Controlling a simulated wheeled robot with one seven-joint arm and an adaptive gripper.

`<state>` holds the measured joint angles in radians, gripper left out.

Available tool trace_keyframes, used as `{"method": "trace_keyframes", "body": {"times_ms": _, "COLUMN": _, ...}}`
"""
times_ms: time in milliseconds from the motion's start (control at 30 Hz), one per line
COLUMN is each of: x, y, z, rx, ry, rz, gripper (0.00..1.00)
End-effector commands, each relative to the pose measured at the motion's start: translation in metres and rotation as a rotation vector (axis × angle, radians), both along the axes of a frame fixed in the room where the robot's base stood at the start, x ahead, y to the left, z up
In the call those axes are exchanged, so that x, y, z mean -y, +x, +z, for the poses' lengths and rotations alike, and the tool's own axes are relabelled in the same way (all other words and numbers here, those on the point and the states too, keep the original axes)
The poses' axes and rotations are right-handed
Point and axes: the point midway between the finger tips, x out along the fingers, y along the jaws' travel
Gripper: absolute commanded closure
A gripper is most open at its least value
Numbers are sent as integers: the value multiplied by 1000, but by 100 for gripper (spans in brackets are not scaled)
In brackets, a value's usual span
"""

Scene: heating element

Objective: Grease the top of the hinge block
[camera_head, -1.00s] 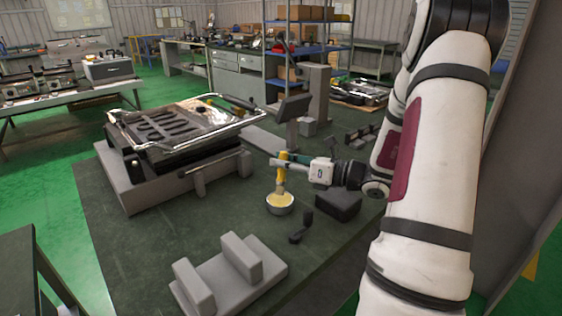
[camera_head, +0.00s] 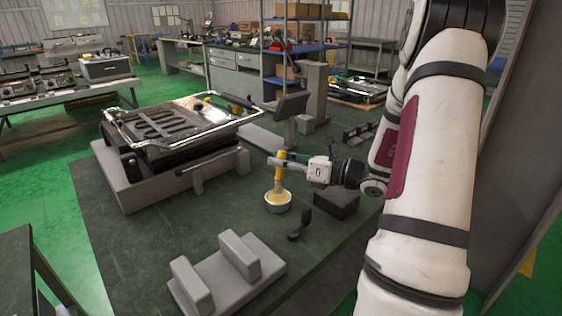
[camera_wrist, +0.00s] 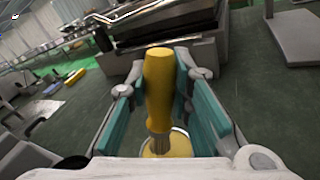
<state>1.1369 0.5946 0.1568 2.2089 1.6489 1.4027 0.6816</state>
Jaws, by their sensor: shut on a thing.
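My gripper (camera_head: 283,160) is shut on the yellow handle of a brush (camera_head: 279,178), which it holds upright. In the wrist view the brush handle (camera_wrist: 158,85) stands between the two green-padded fingers, bristles pointing down. A round metal bowl of yellow grease (camera_head: 278,202) sits on the dark green mat below. The brush's lower end is over or in the bowl; I cannot tell whether the bristles touch the grease. The bowl also shows behind the brush in the wrist view (camera_wrist: 180,146). I cannot tell surely which block is the hinge block.
A dark block (camera_head: 336,203) stands right of the bowl, and a small black part (camera_head: 299,226) in front. A grey cradle with two uprights (camera_head: 228,272) is nearer. A large heating plate with a chrome frame (camera_head: 178,130) rests on a grey base at left.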

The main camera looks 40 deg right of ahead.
Motion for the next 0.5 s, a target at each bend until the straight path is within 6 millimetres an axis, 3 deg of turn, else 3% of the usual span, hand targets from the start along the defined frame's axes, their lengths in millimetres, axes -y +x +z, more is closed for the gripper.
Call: {"method": "trace_keyframes", "body": {"times_ms": 500, "x": 0, "y": 0, "z": -6, "rx": 0, "ry": 1, "rz": 0, "gripper": 100}}
